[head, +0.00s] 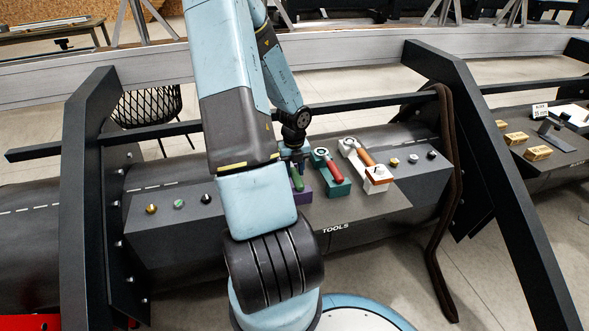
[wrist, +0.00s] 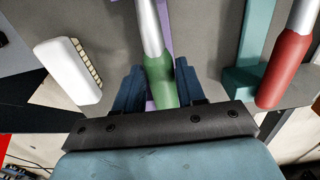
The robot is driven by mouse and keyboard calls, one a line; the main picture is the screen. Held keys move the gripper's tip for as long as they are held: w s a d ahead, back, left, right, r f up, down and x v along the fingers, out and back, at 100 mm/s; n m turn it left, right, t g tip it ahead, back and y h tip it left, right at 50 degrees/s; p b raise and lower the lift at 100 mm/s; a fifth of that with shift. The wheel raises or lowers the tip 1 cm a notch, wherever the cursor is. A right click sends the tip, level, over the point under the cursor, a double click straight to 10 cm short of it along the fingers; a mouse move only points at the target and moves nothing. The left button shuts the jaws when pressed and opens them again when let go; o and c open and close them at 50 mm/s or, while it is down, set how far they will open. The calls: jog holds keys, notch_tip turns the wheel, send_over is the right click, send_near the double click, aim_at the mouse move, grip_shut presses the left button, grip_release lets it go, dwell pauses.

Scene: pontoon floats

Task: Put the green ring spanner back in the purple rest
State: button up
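The green ring spanner has a green handle (head: 297,184) and a bright metal shaft, clear in the wrist view (wrist: 160,78). My gripper (wrist: 161,80) has its two blue fingers close on either side of the green handle and appears shut on it. The ring end is outside the wrist view and hidden by my arm in the head view. The purple rest (head: 303,197) is on the grey tool bench, under the handle. A strip of it shows behind the shaft in the wrist view (wrist: 166,14). I cannot tell whether the spanner touches the rest.
Right beside it, a red-handled spanner (head: 333,171) sits on a teal rest (head: 340,188). Farther right, an orange-handled spanner (head: 364,157) sits on a white rest (head: 378,185). Small knobs (head: 179,203) line the bench (head: 330,212).

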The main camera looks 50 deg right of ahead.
jog(key=o, duration=0.4)
jog(key=shift+c, duration=0.2)
notch_tip(320, 180, up, 14)
jog(key=shift+f, duration=0.15)
dwell(0.4)
jog(key=w+a+r+n+t+y, duration=0.1)
jog(key=w+a+r+n, duration=0.3)
jog(key=a+r+n, duration=0.5)
jog(key=w+a+r+n+t+y, duration=0.15)
jog(key=w+a+r+n, duration=0.25)
jog(key=a+n, duration=0.75)
jog(key=s+a+r+n+t+h, duration=0.1)
jog(key=s+a+r+n, duration=0.4)
jog(key=a+n, duration=0.5)
jog(key=s+a+r+n+t+h, duration=0.1)
jog(key=s+a+r+n, duration=0.4)
jog(key=n, duration=0.8)
jog(key=a+r+t, duration=0.1)
jog(key=a+r, duration=0.1)
jog(key=a, duration=0.2)
jog(key=shift+a, duration=0.35)
